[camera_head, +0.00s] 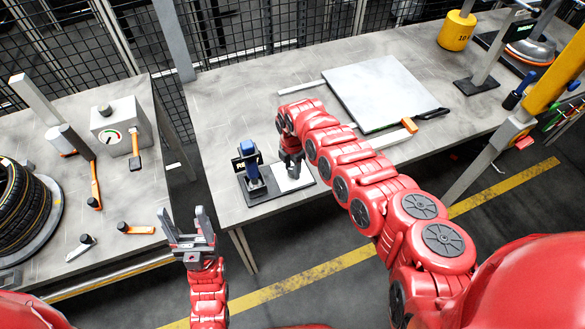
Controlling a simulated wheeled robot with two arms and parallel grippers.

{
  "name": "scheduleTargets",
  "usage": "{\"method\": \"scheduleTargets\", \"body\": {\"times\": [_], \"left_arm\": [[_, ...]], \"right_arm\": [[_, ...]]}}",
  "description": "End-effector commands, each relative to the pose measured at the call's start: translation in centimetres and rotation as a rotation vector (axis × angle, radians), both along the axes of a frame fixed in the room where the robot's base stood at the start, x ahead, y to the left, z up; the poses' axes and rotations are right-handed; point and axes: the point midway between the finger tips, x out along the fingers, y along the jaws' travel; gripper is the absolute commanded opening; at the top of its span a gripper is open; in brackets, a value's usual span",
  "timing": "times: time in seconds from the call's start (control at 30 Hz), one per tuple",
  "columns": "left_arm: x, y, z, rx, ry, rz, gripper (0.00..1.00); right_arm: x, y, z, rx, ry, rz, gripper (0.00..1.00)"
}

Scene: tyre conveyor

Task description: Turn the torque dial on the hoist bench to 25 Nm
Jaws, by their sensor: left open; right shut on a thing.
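A bench stretches across the middle and right (225,100). On its near-left part is a dark stand with a blue-topped upright tool and a small dark display (250,165); the display's text is too small to read. Beside it lies a small white plate (297,182). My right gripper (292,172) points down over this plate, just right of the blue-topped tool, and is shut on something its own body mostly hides. I cannot make out a torque dial or its setting. My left gripper (189,222) is open and empty, in front of the gap between the benches.
The left bench (60,185) holds a tyre (20,200), a grey gauge box (120,125) and several orange-handled tools. A large pale plate (380,90) lies mid-bench behind my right arm. A yellow weight (457,30) and a yellow post (555,75) stand at right.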

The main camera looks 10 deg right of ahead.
Motion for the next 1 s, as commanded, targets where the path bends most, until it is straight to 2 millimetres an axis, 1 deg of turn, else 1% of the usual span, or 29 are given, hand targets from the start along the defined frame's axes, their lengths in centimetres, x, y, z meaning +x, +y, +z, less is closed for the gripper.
{"method": "scheduleTargets", "body": {"times": [0.47, 1.0], "left_arm": [[0.00, 0.00, -0.13, 0.000, 0.000, 0.000, 0.66], [0.00, 0.00, 0.18, 0.000, 0.000, 0.000, 0.66]], "right_arm": [[-0.05, 0.02, -0.15, -0.002, 0.005, -0.443, 0.00], [0.23, 0.02, -0.02, 0.000, 0.001, -0.938, 0.00]]}}
